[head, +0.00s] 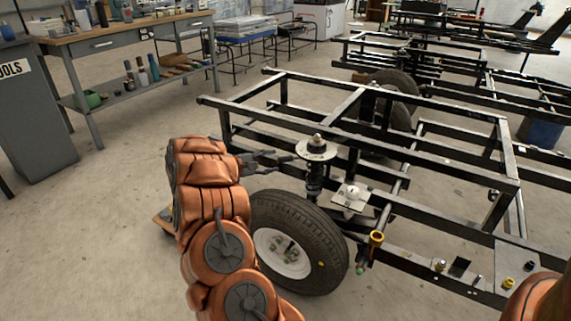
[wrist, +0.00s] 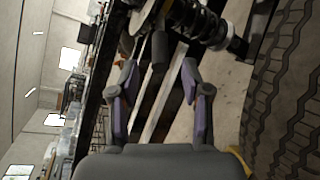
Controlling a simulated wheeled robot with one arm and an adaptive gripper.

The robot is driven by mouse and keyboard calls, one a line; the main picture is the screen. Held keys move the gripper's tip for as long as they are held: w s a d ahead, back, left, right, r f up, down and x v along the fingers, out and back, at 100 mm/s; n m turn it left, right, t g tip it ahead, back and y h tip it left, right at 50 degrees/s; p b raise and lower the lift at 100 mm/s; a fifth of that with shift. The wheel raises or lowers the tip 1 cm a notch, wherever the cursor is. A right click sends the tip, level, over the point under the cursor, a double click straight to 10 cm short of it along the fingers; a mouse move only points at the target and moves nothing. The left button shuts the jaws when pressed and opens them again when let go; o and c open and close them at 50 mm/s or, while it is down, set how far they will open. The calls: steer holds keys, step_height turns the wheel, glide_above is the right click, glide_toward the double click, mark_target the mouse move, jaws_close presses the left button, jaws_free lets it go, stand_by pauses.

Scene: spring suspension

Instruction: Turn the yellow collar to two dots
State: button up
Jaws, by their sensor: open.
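The strut's dark coils (wrist: 190,18) show just beyond the fingertips. The yellow piece does not show in the wrist view.
The tyre (head: 297,240) stands below my gripper, and its tread fills the right of the wrist view. Black frame rails (head: 420,150) run behind and right. A workbench (head: 125,35) stands back left.

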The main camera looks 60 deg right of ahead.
mark_target(279, 160)
steer(key=b+x, duration=0.2)
steer(key=x, duration=0.4)
steer(key=shift+s+d, duration=0.1)
steer(key=shift+d, duration=0.15)
jaws_close()
stand_by(0.5)
